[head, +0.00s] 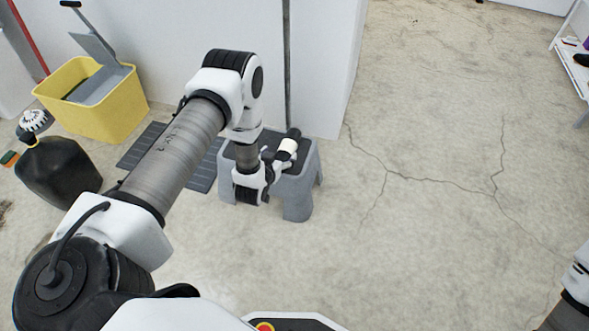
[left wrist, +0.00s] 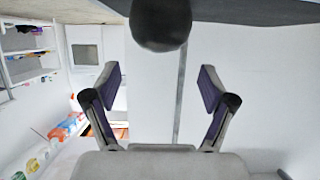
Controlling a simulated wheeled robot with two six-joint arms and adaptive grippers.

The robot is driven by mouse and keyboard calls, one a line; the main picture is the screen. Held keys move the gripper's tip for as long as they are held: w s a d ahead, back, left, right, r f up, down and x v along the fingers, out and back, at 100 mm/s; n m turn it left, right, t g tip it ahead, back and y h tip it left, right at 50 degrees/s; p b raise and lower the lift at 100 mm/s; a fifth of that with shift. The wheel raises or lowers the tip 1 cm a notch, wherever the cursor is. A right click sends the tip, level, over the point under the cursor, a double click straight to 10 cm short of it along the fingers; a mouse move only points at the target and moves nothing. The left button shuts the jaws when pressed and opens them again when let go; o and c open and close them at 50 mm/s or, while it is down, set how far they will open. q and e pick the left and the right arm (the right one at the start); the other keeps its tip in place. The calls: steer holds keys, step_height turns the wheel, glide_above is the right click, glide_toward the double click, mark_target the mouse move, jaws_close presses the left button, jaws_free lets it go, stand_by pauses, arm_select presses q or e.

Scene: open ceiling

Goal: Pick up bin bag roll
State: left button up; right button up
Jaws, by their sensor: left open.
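The bin bag roll (head: 288,145) is black with a white band. It lies on top of a grey step stool (head: 300,193) in the head view. In the left wrist view the roll (left wrist: 160,24) shows as a dark rounded end at the top middle, against the stool's grey surface (left wrist: 255,11). My left gripper (head: 280,163) is at the stool, close to the roll's near side, and partly covers it. In the left wrist view its two fingers (left wrist: 160,82) are spread, with nothing between them. The roll's end is beyond the fingertips. My right gripper is out of view.
A yellow mop bucket (head: 118,105), a black jug (head: 60,172) and a dark ribbed mat (head: 145,145) are to the left. A white wall (head: 325,60) stands behind the stool. The floor to the right is clear up to a white shelf (head: 572,65).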

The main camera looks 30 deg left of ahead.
mark_target(286, 146)
arm_select(q)
steer(key=b+x, duration=0.4)
steer(key=x, duration=0.3)
steer(key=shift+d+f, duration=0.1)
steer(key=shift+f, duration=0.1)
steer(key=shift+w, duration=0.35)
steer(key=shift+r, duration=0.1)
steer(key=c, duration=1.4)
